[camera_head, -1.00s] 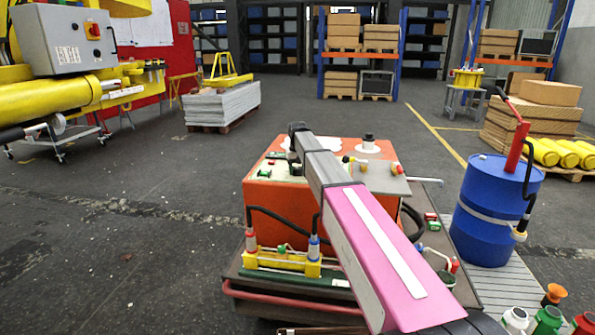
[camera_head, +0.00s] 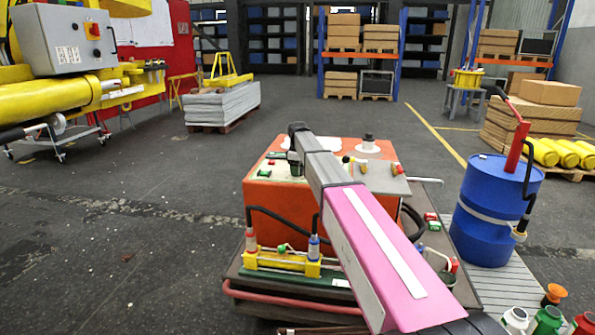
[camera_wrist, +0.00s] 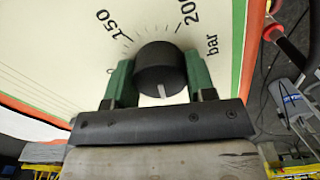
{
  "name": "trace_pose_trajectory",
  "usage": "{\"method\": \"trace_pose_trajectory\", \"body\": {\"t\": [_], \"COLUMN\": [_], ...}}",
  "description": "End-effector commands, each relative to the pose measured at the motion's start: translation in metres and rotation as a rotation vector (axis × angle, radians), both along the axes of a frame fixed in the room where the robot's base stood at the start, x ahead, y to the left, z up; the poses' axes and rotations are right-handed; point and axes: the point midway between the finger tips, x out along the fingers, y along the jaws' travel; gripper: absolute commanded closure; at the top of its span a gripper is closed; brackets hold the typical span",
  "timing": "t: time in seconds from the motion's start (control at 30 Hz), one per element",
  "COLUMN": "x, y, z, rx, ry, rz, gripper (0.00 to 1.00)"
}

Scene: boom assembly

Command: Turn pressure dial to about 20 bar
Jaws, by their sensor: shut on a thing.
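The pressure dial (camera_wrist: 160,71) is a round black knob on a pale panel in the wrist view. A scale with 150, 200 and "bar" surrounds it. My gripper (camera_wrist: 159,62) is shut on the dial, with one green finger on each side. The dial's white mark points down in the picture, toward the gripper body, away from the 150 and 200 figures. The scale near that mark is hidden by my gripper. In the head view, the orange unit (camera_head: 268,208) stands under my arm, and the dial is not clearly visible.
Small knobs and fittings sit on the unit's top, with a grey plate (camera_head: 385,180) at its right. A yellow block (camera_head: 275,262) with black hoses lies in front. A blue drum (camera_head: 488,222) stands to the right.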

Motion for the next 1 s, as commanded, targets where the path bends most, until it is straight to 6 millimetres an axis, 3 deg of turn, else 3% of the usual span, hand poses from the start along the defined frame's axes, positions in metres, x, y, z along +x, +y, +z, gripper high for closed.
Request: {"method": "trace_pose_trajectory", "body": {"t": [0.5,1.0], "x": [0.0004,0.0004], "y": [0.0002,0.0002], "z": [0.0007,0.0008], "rx": [0.001,0.001], "ry": [-0.001,-0.001], "rz": [0.407,0.531], "gripper": [0.73,0.73]}}
